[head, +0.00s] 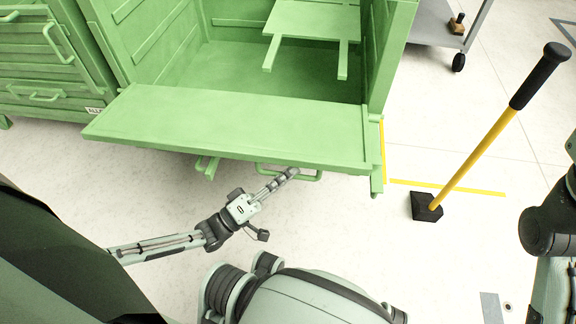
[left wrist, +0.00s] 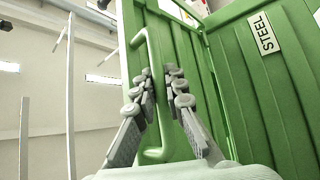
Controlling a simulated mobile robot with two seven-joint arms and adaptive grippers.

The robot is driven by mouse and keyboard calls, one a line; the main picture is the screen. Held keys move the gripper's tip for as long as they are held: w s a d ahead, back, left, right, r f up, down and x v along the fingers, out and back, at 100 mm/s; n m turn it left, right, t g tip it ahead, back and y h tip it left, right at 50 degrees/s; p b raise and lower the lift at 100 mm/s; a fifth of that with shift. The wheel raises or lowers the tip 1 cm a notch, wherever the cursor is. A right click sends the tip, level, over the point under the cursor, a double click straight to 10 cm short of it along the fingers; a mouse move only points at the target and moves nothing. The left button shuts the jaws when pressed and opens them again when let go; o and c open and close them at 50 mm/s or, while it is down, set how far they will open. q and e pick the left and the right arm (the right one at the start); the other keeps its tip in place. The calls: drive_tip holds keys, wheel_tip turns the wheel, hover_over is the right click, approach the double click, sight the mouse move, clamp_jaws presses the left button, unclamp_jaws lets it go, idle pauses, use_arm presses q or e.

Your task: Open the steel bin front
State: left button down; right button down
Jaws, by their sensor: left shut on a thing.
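The green steel bin (head: 280,75) stands open at the top of the head view. Its front (head: 230,125) is folded down and out, roughly level. A green bar handle (head: 307,177) shows just under the front's near edge. My left gripper (head: 287,175) is at this handle. In the left wrist view the fingers (left wrist: 161,88) are closed around the handle (left wrist: 152,155), one on each side. A "STEEL" label (left wrist: 264,32) is on a green panel there. My right gripper is out of view; only part of my right arm shows at the right edge.
Another green bin (head: 45,55) stands directly left. A long-handled yellow and black tool (head: 475,155) stands on the floor at right, near yellow floor tape (head: 450,188). A grey cart (head: 440,28) is at the back right. Pale floor between bin and tool is clear.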

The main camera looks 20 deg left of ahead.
sight(281, 160)
use_arm(q)
drive_tip(key=shift+w+a+f+m+h, duration=0.2)
drive_tip(key=shift+f+m+h, duration=0.3)
drive_tip(key=shift+f, duration=0.4)
drive_tip(key=shift+w+a+f+m+h, duration=0.1)
drive_tip(key=shift+w+f+m+h, duration=0.15)
drive_tip(key=shift+f+m, duration=0.5)
drive_tip(key=shift+s+f, duration=0.15)
drive_tip(key=c, duration=1.6)
unclamp_jaws()
drive_tip(key=shift+d+h, duration=0.1)
drive_tip(key=shift+h, duration=0.15)
drive_tip(key=shift+s, duration=0.1)
drive_tip(key=shift+d, duration=0.1)
wheel_tip(281, 160, up, 10)
drive_tip(key=shift+r, duration=0.1)
